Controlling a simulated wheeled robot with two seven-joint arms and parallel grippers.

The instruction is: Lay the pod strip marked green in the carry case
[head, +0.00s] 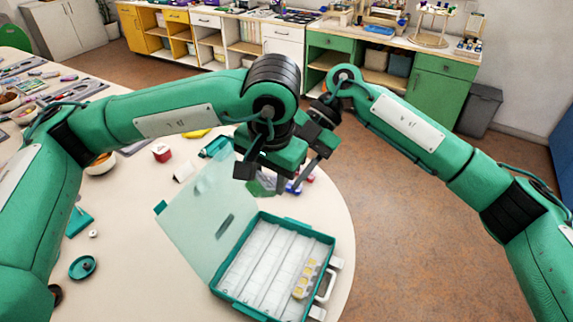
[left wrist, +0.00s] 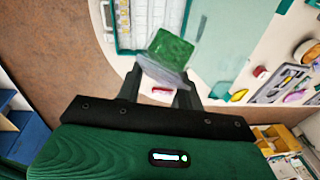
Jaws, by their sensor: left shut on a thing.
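The teal carry case (head: 328,240) stands open near the table's front right edge, its pale lid (head: 195,210) tilted back to the left. The case has long pale compartments, and a strip with yellow pods (head: 306,278) lies in the right one. My left gripper (head: 268,178) is above the table just beyond the case, shut on a clear pod strip with a green top (left wrist: 172,50). The strip is tilted between the fingers in the left wrist view. In the head view it is mostly hidden. My right gripper (head: 312,165) is beside the left one; its jaws are unclear.
A teal dish (head: 83,267) lies left. Small coloured items sit behind the case. The table between dish and lid is mostly clear.

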